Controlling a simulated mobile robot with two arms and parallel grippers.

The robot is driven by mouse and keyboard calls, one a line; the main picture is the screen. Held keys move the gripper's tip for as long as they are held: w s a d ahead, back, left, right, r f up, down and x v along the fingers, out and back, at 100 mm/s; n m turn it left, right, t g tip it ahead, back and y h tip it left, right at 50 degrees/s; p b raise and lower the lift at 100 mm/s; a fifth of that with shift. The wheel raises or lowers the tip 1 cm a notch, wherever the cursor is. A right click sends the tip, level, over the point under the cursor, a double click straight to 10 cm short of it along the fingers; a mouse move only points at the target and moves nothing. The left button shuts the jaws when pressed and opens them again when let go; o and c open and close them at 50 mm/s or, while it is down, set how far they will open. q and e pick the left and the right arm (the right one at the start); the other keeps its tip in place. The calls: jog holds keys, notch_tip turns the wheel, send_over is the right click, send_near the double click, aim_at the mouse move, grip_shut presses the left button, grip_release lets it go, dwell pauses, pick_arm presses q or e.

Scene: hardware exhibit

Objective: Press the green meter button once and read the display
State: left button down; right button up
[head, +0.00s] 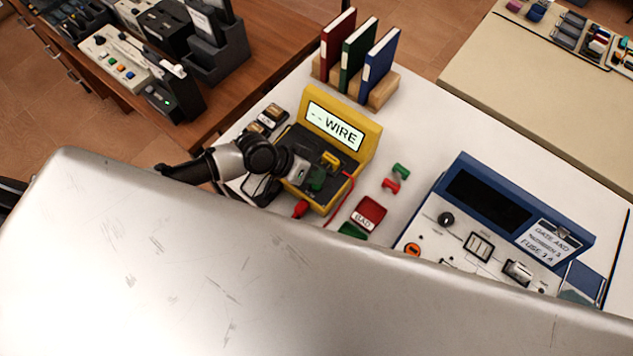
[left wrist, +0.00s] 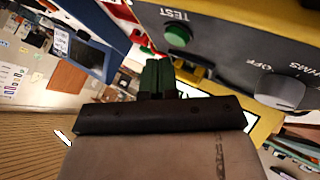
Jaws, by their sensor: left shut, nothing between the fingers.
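The yellow meter (head: 366,146) stands on the white table, and its lit display (head: 332,126) reads "-- WIRE". In the left wrist view the green button (left wrist: 177,35) sits on the meter's grey panel (left wrist: 235,45) beside the word TEST. A grey dial (left wrist: 281,91) marked OFF is also on that panel. My left gripper (head: 317,180) is at the front of the meter, its green fingers shut and empty. In the left wrist view the fingertips (left wrist: 157,66) appear just below the button; I cannot tell whether they touch anything. The right gripper is out of view.
A red lead (head: 345,192) runs beside the meter. A red BAD tray (head: 369,213) and small red and green pieces (head: 396,178) lie to its right. Binders (head: 358,56) stand behind. A blue instrument (head: 490,200) is at right. My large silver surface hides the foreground.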

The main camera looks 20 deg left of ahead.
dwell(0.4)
pick_arm(q)
jog(key=shift+f, duration=0.1)
jog(key=shift+f+b, duration=0.3)
jog(key=shift+f+b, duration=0.45)
jog(key=shift+f, duration=0.1)
dwell(0.8)
jog(key=shift+r, duration=0.15)
jog(key=shift+r+p, duration=0.8)
jog(key=shift+p, duration=0.05)
notch_tip(320, 180, up, 5)
jog(key=p, duration=0.4)
jog(key=shift+r+p, duration=0.1)
jog(key=shift+p, duration=0.25)
